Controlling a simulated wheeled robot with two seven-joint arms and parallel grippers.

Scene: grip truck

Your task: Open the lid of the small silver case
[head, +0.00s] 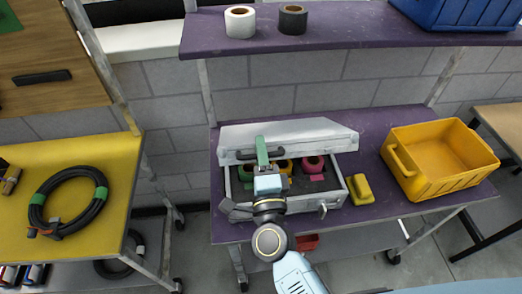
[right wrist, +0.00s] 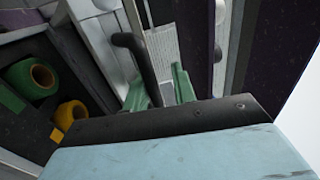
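The small silver case (head: 334,194) sits on the lower purple shelf. Its lid (head: 300,133) is up at the back, and rolls of tape show inside, including a pink roll (head: 313,164). In the right wrist view a green roll (right wrist: 30,79) and a yellow roll (right wrist: 71,114) lie in the dark interior. My right gripper (head: 262,150) is over the case, its green fingertips (right wrist: 160,88) at the lid side by a black handle (right wrist: 138,55). The fingertips stand apart; whether they touch the handle is unclear. My left gripper is not in view.
A yellow block (head: 360,189) lies right of the case, then a yellow bin (head: 441,188). The upper purple shelf (head: 345,28) holds a white roll (head: 240,22) and a dark roll (head: 292,20). A yellow table (head: 105,155) with a black cable coil (head: 66,226) stands left.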

